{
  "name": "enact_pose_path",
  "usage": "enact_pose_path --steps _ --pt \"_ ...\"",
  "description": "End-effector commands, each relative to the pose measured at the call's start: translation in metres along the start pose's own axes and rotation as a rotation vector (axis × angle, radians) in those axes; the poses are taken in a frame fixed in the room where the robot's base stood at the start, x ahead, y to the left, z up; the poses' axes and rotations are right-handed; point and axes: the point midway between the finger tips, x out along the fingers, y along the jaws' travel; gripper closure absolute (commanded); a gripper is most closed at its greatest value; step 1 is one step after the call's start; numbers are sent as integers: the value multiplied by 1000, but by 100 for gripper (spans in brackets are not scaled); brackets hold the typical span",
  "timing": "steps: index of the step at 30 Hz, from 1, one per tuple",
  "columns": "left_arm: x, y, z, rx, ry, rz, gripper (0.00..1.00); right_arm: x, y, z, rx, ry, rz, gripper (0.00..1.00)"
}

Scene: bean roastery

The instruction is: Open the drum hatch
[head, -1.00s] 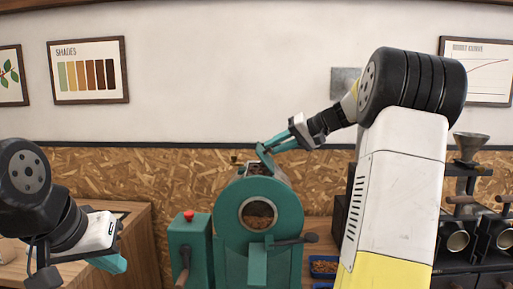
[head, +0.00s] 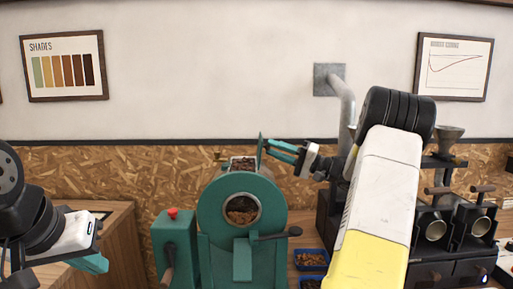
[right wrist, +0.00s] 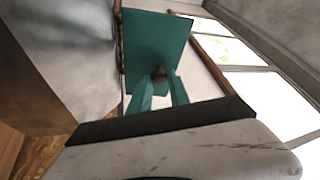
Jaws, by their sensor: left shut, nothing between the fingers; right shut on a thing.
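The drum roaster (head: 215,215) is teal with a round front window. Its drum hatch (head: 261,149) stands about upright at the right edge of the top opening (head: 243,158), where brown beans show. My right gripper (head: 271,145) is shut on the hatch's knob from the right. In the right wrist view the hatch (right wrist: 157,40) is a flat teal panel, and its dark round knob (right wrist: 159,74) sits between the teal fingers of my right gripper (right wrist: 160,82). My left gripper (head: 96,264) is shut and empty at the lower left, away from the roaster.
A teal control box with a red button (head: 172,212) stands left of the roaster. A blue tray of beans (head: 311,257) lies to its right. Dark grinding machines (head: 436,231) and a grey pipe (head: 346,98) stand further right. A wooden counter (head: 122,222) is at left.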

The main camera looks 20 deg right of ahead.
Motion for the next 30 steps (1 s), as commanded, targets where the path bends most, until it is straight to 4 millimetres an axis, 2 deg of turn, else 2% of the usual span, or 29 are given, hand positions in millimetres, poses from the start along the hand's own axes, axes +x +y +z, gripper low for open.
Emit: enact_pose_path --steps 21,22,25,30 --pt "0 0 0 0 0 0 100 -4 5 2 32 24 -66 100" --pt "0 0 0 0 0 0 100 -4 5 2 32 24 -66 75" --pt "0 0 0 0 0 0 100 -4 5 2 32 24 -66 56" --pt "0 0 0 0 0 0 100 -4 5 1 31 26 -66 55"
